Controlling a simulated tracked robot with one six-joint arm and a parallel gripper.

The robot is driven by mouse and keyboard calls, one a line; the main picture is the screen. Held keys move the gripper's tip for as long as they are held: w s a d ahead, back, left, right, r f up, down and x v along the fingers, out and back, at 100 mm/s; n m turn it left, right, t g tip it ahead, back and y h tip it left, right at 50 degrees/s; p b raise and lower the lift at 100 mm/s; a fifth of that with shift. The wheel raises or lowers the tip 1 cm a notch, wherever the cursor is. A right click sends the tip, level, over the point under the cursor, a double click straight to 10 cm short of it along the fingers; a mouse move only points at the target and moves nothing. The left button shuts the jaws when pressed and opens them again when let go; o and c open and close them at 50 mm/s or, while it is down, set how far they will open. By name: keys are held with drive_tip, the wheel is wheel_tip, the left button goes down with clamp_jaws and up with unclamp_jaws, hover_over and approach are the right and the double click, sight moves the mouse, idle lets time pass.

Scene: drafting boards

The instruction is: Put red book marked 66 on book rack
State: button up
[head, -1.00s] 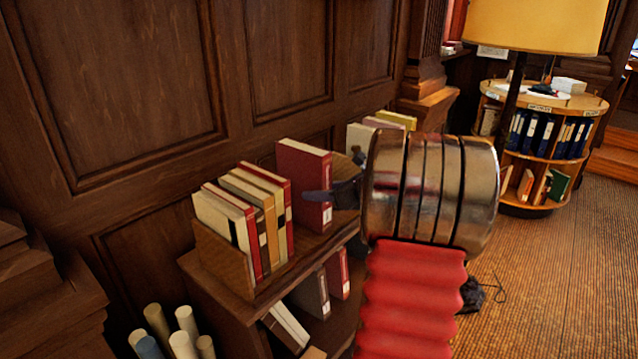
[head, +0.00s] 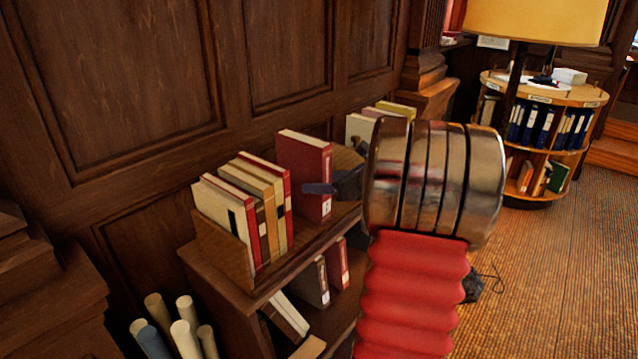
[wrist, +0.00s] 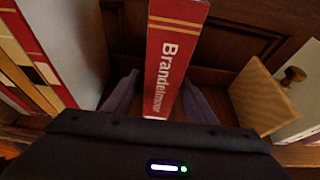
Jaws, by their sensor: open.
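A red book (head: 303,172) with cream pages stands upright on the top of the wooden book rack (head: 243,296). Its spine carries a small white label, too small for me to read a 66. In the wrist view a red spine with gold bands and white lettering starting "Brandelm" (wrist: 172,55) lies between my two dark fingers. My gripper (head: 318,188) is open; one finger crosses the red book's spine side in the head view, and the other is hidden. The wrist view shows my gripper (wrist: 160,97) with both fingers apart, one on each side of the book.
Several cream, tan and red books (head: 243,212) lean together to the left behind a wooden end panel. More pale books (head: 362,128) stand to the right. Lower-shelf books (head: 312,283) are partly hidden. Rolled papers (head: 175,330) stand at lower left; a round shelf (head: 545,95) is farther right.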

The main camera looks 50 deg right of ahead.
drive_tip(key=a+v, duration=0.1)
drive_tip(key=v, duration=1)
drive_tip(key=shift+d, duration=0.5)
drive_tip(key=shift+f, duration=0.1)
